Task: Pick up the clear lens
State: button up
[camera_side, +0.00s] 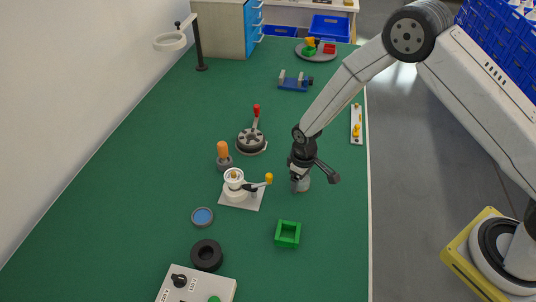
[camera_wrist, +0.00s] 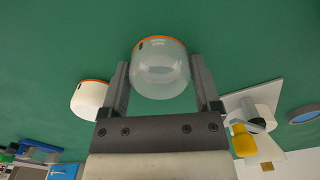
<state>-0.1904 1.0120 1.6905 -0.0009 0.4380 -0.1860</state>
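The clear lens (camera_wrist: 161,72) is a transparent dome with an orange rim and a small dark mark. In the wrist view it sits between the two fingers of my gripper (camera_wrist: 158,66). The fingers stand wide apart beside it, with narrow gaps visible, so the gripper looks open around it. In the side view my gripper (camera_side: 299,184) points down close to the green table, and a pale part of the lens (camera_side: 305,184) shows behind the fingers. A white opaque dome with an orange rim (camera_wrist: 90,98) stands just left of the left finger in the wrist view.
A white fixture with a yellow-knobbed lever (camera_side: 236,190) stands left of my gripper, on a white plate. A green square frame (camera_side: 288,243) lies nearer the camera. A blue disc (camera_side: 202,216), a black ring (camera_side: 207,254) and a red-handled round fixture (camera_side: 252,139) are around it.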

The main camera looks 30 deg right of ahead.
jog(key=c, duration=0.7)
jog(key=shift+r, duration=0.2)
jog(key=shift+r, duration=0.9)
jog(key=s+r, duration=0.3)
jog(key=s, duration=0.1)
jog(key=s+d+r, duration=0.1)
jog(key=s+r, duration=0.3)
jog(key=s, duration=0.1)
jog(key=s+d+r, duration=0.1)
jog(key=s+r, duration=0.2)
jog(key=s, duration=0.2)
jog(key=shift+r, duration=0.4)
jog(key=shift+r, duration=0.2)
jog(key=shift+r, duration=2.05)
